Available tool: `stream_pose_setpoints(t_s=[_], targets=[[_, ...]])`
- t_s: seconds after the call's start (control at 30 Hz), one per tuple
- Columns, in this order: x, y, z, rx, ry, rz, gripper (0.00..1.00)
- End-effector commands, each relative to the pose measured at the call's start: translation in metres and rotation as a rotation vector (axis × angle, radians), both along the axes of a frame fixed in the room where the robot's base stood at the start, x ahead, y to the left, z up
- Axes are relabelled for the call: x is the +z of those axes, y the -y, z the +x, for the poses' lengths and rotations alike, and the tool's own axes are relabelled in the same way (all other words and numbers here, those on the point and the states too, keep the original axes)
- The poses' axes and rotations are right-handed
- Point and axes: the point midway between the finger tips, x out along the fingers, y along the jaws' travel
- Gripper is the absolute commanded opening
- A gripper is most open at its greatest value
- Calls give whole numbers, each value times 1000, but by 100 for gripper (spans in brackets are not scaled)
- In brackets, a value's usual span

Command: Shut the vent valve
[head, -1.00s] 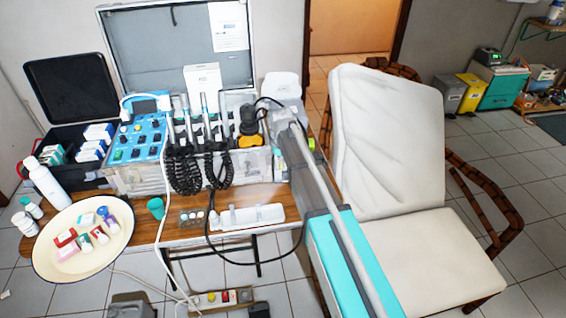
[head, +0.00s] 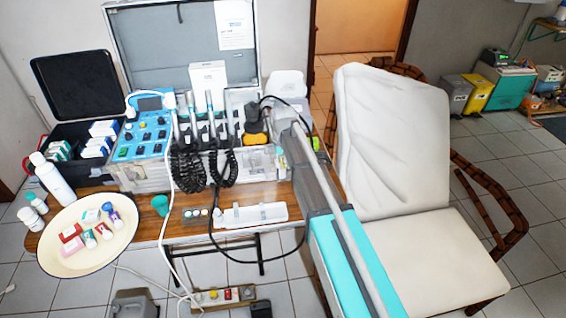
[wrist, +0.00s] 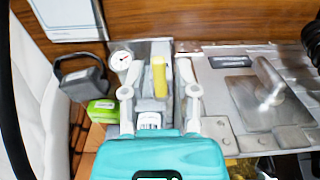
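In the wrist view a yellow lever handle (wrist: 159,78) stands on a grey metal block, beside a round dial gauge (wrist: 121,61). It looks like the vent valve, though no label is readable. My gripper (wrist: 160,92) is open, its two pale fingers on the left and right of the yellow handle with gaps on both sides. I cannot tell how far the fingertips are above the block. In the head view my arm covers this spot, and the handle and fingertips are hidden.
A metal plate (wrist: 262,98) is at right. In the head view the dental case (head: 140,178), a cream tray (head: 65,262) and the white chair (head: 390,150) surround my arm.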

Motion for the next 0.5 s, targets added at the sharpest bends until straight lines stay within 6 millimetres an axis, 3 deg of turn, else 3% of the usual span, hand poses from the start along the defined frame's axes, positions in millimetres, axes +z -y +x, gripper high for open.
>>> stream_pose_setpoints(t_s=[0.5], targets=[[0,1,1,12,1,-1,53]])
